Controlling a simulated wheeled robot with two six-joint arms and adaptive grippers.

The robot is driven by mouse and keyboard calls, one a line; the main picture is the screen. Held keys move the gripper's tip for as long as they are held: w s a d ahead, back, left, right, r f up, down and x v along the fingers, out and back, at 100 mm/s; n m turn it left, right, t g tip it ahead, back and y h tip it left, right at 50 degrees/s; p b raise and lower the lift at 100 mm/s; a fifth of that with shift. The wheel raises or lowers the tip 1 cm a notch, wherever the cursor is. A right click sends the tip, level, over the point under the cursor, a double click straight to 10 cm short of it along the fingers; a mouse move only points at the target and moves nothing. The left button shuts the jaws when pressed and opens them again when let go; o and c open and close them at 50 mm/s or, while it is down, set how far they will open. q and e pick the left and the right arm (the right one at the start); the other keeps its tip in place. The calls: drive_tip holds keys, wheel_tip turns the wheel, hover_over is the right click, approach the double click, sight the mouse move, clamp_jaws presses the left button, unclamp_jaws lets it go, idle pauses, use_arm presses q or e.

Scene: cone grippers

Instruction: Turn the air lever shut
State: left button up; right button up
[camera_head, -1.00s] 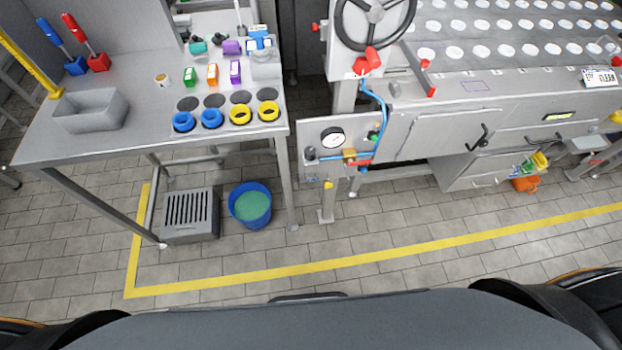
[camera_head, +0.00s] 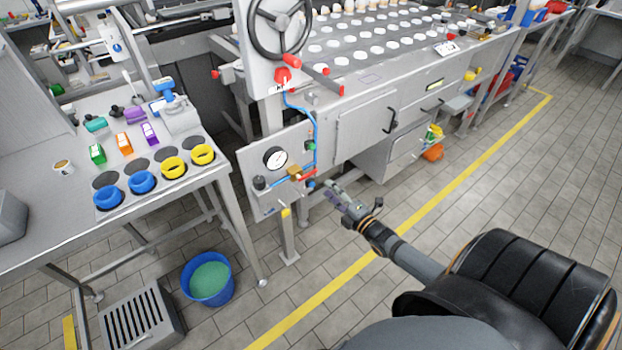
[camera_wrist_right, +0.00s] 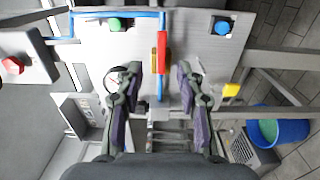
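The air panel (camera_head: 251,165) is a grey plate with a round gauge (camera_head: 275,158) and blue air pipe. The air lever (camera_head: 308,174) is a red handle on a brass valve (camera_head: 294,173) low on the panel. In the right wrist view, the red lever (camera_wrist_right: 162,52) lies along the pipe, with the brass valve (camera_wrist_right: 154,62) partly behind it. My right gripper (camera_head: 331,193) is open and empty, in front of the panel to the lower right of the lever. In the wrist view, its fingers (camera_wrist_right: 160,72) stand apart on either side of the valve, with no visible contact. My left gripper is out of view.
A green knob (camera_wrist_right: 116,24) and a blue knob (camera_wrist_right: 222,27) sit on the panel near the lever. A handwheel (camera_head: 280,22) and red knob (camera_head: 283,75) are above. A workbench (camera_head: 40,225) stands left, a blue bucket (camera_head: 207,280) below.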

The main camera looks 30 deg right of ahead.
sight(312, 173)
drive_tip(key=w+b, duration=0.1)
drive_tip(key=w, duration=0.2)
drive_tip(key=w+b, duration=0.1)
drive_tip(key=w, duration=0.2)
drive_tip(key=w+b, duration=0.1)
drive_tip(key=w, duration=0.2)
drive_tip(key=shift+w+a+f, duration=0.1)
drive_tip(key=shift+w+a, duration=0.05)
drive_tip(key=shift+a, duration=0.1)
drive_tip(key=shift+w, duration=0.6)
clamp_jaws()
